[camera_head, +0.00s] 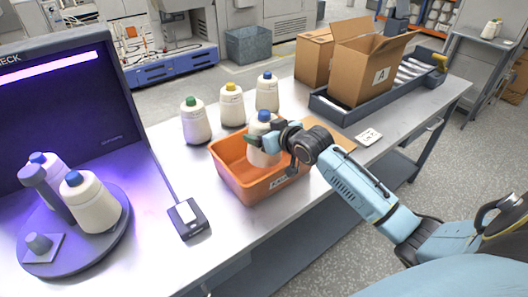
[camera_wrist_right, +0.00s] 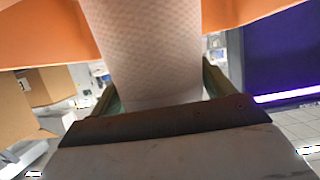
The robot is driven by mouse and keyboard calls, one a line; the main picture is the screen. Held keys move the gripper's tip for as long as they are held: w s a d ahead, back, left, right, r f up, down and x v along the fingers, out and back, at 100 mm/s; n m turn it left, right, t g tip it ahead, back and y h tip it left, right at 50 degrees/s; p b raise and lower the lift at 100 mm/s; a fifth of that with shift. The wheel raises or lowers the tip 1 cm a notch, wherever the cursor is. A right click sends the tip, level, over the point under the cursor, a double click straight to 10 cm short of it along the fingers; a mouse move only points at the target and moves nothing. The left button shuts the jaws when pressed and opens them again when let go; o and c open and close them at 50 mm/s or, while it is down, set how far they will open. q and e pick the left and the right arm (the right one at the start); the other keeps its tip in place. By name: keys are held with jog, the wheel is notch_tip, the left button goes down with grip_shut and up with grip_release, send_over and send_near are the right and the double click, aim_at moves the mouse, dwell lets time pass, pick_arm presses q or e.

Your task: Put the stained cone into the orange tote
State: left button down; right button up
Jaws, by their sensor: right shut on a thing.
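A cream yarn cone with a blue tip (camera_head: 262,157) is held by my right gripper (camera_head: 268,138), which is shut on it near the top. The cone is upright, with its lower part inside the orange tote (camera_head: 262,186). I cannot tell whether its base touches the tote's floor. In the right wrist view the cone (camera_wrist_right: 145,50) sits between the fingers (camera_wrist_right: 160,88), with the orange tote wall (camera_wrist_right: 40,32) around it. No stain shows on the side I see. My left gripper is not in view.
Three cones with green (camera_head: 195,122), yellow (camera_head: 232,106) and blue (camera_head: 267,95) tips stand behind the tote. Cardboard box A (camera_head: 362,70) stands back right.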

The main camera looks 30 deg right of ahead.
jog(key=shift+f, duration=0.45)
notch_tip(320, 180, down, 4)
jog(key=shift+w+r+b, duration=0.1)
jog(key=shift+b, duration=0.2)
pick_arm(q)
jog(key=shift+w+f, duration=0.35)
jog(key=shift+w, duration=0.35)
pick_arm(e)
jog(key=o, duration=1.1)
jog(key=shift+f, duration=0.25)
jog(key=shift+o, duration=0.2)
jog(key=shift+r, duration=0.2)
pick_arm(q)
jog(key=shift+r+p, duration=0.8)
pick_arm(e)
jog(key=a+v, duration=0.1)
jog(key=v, duration=1.1)
jog(key=shift+d, duration=0.45)
